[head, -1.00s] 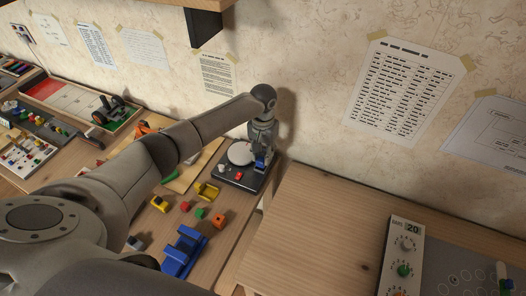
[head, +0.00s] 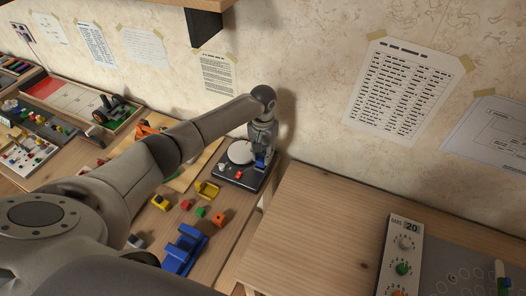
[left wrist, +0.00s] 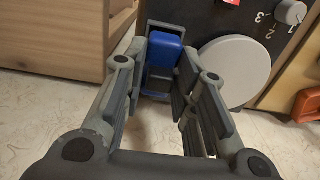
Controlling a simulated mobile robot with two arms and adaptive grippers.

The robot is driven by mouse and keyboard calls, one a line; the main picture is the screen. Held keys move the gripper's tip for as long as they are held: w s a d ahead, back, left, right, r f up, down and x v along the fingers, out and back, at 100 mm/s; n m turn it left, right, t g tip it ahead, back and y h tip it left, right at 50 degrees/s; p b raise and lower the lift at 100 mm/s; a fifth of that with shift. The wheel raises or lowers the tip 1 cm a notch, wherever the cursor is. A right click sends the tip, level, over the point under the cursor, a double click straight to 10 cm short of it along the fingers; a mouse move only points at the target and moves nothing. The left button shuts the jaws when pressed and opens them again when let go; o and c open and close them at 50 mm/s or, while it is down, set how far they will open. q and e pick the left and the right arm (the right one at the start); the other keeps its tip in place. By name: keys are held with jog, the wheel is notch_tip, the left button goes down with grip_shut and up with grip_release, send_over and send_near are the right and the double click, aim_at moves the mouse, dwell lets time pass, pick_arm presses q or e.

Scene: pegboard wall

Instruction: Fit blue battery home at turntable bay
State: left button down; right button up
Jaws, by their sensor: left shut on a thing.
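The blue battery (left wrist: 163,50) is between the fingers of my left gripper (left wrist: 163,68), which is shut on it, in the left wrist view. In the head view the battery (head: 260,161) shows as a small blue patch at the right side of the dark turntable unit (head: 232,176). The unit has a round pale platter (head: 241,152), which shows in the left wrist view (left wrist: 236,72) right beside the gripper. The battery is at the bay along the unit's edge; its lower end is hidden, so I cannot tell how deep it sits. My right gripper is not in view.
A yellow piece (head: 207,190), a red cube, a green cube, an orange block (head: 219,219) and a blue cradle-shaped part (head: 185,248) lie on the bench in front of the unit. The wall is close behind.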

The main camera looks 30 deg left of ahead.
pick_arm(q)
jog(key=shift+f, duration=0.5)
dwell(0.5)
jog(key=shift+f, duration=0.25)
dwell(0.7)
jog(key=c, duration=1.1)
grip_release()
jog(key=o, duration=0.4)
notch_tip(320, 180, up, 7)
jog(key=p, duration=0.8)
